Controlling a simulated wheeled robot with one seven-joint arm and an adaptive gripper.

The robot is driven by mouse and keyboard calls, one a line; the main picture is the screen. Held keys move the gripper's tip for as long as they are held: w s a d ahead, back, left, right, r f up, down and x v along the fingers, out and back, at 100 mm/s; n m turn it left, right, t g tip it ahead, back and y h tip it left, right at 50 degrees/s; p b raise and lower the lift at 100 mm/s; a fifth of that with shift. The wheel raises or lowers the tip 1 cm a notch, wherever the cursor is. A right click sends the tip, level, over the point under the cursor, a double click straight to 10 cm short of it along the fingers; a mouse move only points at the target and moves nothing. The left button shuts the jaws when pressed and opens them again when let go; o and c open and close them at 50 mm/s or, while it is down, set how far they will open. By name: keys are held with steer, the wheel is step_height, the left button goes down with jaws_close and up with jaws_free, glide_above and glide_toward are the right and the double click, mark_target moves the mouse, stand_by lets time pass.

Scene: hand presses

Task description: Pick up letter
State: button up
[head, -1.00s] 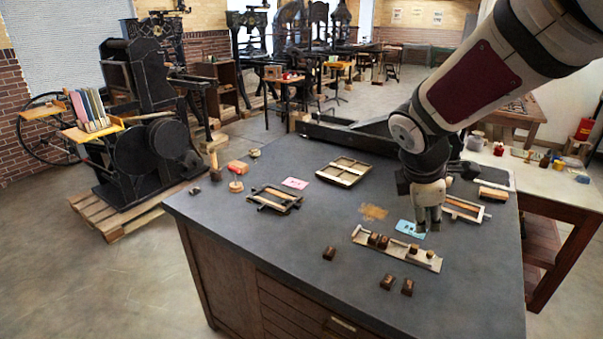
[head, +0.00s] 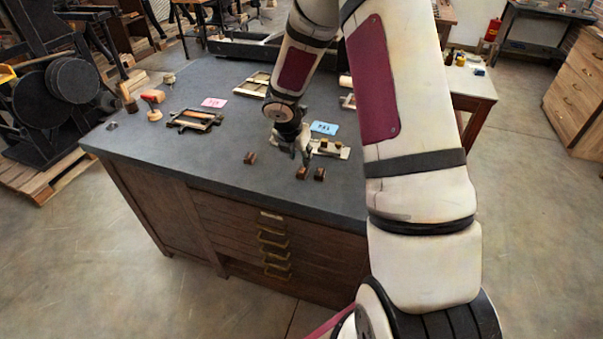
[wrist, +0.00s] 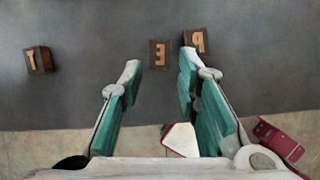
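Three loose dark letter blocks lie on the grey table top (head: 150,130). In the wrist view one with an orange T-like letter (wrist: 39,60) is at the left, an E block (wrist: 158,54) is in the middle, and a P block (wrist: 195,40) is at the right. In the head view they show as a left block (head: 250,158), a middle block (head: 302,173) and a right block (head: 319,174). My gripper (wrist: 160,62) is open and empty, pointing down above the table. In the wrist view the E block appears between its fingertips, and the right fingertip overlaps the P block's edge.
A pale composing tray (head: 340,153) with more blocks lies just right of my gripper. A blue card (head: 323,127), a pink card (head: 213,102) and a dark frame (head: 195,120) lie farther back. The table's front edge is close to the loose blocks.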

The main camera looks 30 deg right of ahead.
mark_target(303, 169)
steer(key=shift+p+x, duration=0.7)
steer(key=shift+x, duration=3.15)
steer(key=shift+d+r, duration=0.1)
steer(key=shift+d, duration=0.05)
steer(key=shift+c, duration=0.2)
steer(key=c, duration=0.4)
